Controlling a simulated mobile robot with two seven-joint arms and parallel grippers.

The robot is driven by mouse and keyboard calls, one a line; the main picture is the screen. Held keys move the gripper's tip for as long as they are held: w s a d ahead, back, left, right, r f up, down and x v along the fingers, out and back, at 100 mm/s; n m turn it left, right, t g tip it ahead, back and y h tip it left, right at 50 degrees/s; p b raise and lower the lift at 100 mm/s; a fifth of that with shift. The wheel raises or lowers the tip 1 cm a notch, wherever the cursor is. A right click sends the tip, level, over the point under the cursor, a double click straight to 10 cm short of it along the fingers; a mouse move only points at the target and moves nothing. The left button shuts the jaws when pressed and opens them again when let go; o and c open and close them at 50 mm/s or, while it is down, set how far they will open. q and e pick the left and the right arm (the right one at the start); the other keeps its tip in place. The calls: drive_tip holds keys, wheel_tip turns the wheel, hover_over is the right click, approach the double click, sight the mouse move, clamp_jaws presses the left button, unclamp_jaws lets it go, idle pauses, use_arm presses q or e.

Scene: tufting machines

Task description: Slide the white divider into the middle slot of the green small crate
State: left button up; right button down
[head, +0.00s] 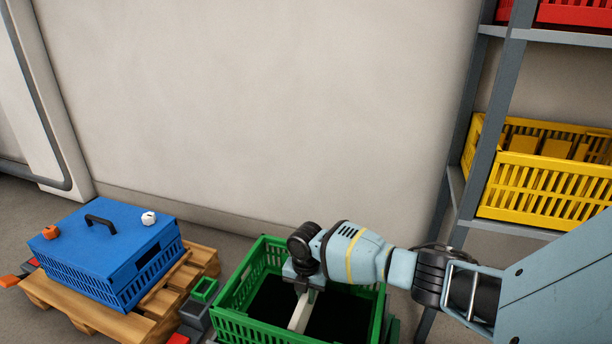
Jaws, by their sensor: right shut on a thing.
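The green small crate (257,333) stands at the bottom middle of the head view, open at the top with a dark inside. My right gripper (304,287) points down over the crate and is shut on the white divider (299,313). The divider shows as a narrow white strip, seen nearly edge-on, within the crate's outline. Its lower part and the slots are hidden, so I cannot tell whether it sits in a slot. My left gripper is not in view.
A blue lidded crate (108,249) with a black handle stands on a wooden pallet (205,262) at left. Small boxes (196,312) lie between it and the green crate. At right a grey shelf (490,119) holds a yellow crate (545,189) and a red one (574,12).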

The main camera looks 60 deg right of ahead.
drive_tip(key=shift+f, duration=0.15)
drive_tip(key=c, duration=0.8)
unclamp_jaws()
drive_tip(key=shift+o, duration=0.2)
drive_tip(key=shift+r+p, duration=1.5)
drive_tip(key=shift+r, duration=0.15)
drive_tip(key=shift+r+p, duration=1.85)
drive_tip(key=shift+r, duration=0.5)
